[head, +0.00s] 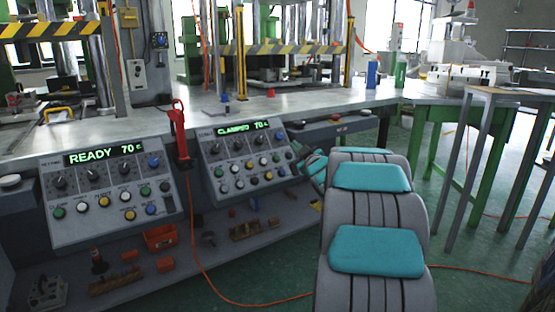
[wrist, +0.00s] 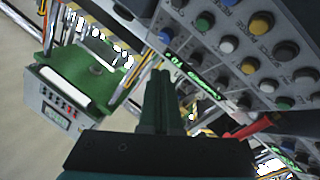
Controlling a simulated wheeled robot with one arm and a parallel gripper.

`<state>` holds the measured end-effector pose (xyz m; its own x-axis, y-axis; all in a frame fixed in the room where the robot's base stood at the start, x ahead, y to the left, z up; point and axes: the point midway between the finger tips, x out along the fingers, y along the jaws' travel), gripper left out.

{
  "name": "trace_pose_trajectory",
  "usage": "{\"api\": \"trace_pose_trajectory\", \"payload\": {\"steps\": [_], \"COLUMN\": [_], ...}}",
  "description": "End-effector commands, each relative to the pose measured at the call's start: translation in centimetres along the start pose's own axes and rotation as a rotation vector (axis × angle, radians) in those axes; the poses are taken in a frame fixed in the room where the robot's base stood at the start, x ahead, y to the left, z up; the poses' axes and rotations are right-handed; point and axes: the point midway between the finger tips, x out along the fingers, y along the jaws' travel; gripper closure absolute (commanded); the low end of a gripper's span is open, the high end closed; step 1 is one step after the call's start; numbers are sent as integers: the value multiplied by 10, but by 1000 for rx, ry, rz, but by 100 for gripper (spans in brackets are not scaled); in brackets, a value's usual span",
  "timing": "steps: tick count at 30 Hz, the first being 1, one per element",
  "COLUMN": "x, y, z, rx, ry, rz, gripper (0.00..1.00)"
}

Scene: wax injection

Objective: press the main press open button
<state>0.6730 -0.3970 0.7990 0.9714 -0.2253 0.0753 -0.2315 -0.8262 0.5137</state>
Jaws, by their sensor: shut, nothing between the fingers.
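Two sloped control panels are on the press bench's front in the head view. The left panel (head: 112,190) has a display reading READY 70 c. The right panel (head: 247,165) has a display reading CLAMPED 70 c. Both have knobs and coloured buttons; I cannot read which is the main press open button. In the wrist view the nearer panel (wrist: 240,62), seen tilted, has green, white, yellow, blue and dark buttons. My gripper (wrist: 162,75) is shut and empty, its green fingers apparently apart from that panel. In the head view my arm mostly hides it, right of the right panel.
A red handheld tool (head: 179,130) hangs between the panels with an orange hose. A lower shelf (head: 215,235) holds orange bins and small tools. A green-legged table (head: 440,103) stands at the right.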

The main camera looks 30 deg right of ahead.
Motion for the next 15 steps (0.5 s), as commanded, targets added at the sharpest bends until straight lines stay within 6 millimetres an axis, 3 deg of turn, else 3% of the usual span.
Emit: {"api": "trace_pose_trajectory", "payload": {"steps": [15], "x": [5], "y": [-5], "z": [5], "rx": [0], "ry": [-2], "rz": [-1], "gripper": [100]}}
